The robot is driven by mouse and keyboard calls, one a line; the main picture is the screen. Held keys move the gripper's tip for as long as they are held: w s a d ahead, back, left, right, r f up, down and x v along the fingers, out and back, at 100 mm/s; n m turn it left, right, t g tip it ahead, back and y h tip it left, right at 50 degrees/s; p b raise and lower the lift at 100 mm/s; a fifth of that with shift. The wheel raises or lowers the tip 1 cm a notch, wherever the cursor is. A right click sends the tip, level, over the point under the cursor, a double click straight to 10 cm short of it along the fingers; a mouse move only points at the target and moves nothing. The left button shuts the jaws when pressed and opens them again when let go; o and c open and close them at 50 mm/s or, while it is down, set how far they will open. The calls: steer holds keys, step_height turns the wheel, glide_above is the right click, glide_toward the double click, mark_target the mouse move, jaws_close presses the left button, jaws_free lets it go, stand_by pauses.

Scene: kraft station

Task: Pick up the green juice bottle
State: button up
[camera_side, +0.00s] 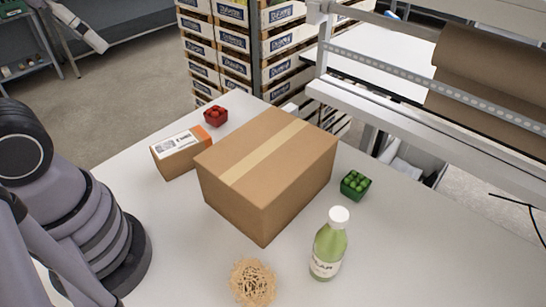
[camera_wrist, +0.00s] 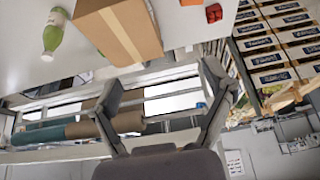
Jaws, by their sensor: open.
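The green juice bottle (camera_side: 328,246) stands upright on the white table in the side view, with a white cap and a pale label. It is to the front right of the large cardboard box. In the wrist view the bottle (camera_wrist: 53,36) shows small at the upper left. My gripper (camera_wrist: 164,88) is open and empty in the wrist view, its fingers spread wide and well apart from the bottle. The gripper is outside the side view.
The closed cardboard box (camera_side: 268,170) fills the table's middle. A green punnet (camera_side: 355,185) is behind the bottle, and a tangled straw-coloured pile (camera_side: 252,283) is at its left. A smaller carton (camera_side: 181,151) and red punnet (camera_side: 215,116) are farther back. The right tabletop is clear.

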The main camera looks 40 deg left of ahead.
steer(key=w+d+f+m+h, duration=0.1)
steer(key=w+d+f, duration=0.1)
steer(key=w+d, duration=0.45)
steer(key=m+t+h, duration=0.3)
steer(key=m+h, duration=0.2)
glide_above(318, 240)
steer(key=a, duration=0.2)
step_height(318, 240, down, 23)
steer(key=shift+m+t+h, duration=0.5)
steer(key=shift+t+h, duration=0.2)
steer(key=shift+h, duration=0.2)
steer(key=f, duration=0.2)
steer(key=s+f, duration=0.1)
steer(key=shift+s+d+f, duration=0.1)
steer(key=shift+d+f, duration=0.15)
steer(key=shift+f, duration=0.15)
steer(key=shift+s+f+m+t, duration=0.2)
steer(key=shift+f+m+t, duration=0.1)
steer(key=shift+f, duration=0.1)
steer(key=shift+h, duration=0.3)
steer(key=x, duration=0.7)
steer(key=shift+w+d, duration=0.1)
steer(key=shift+d, duration=0.05)
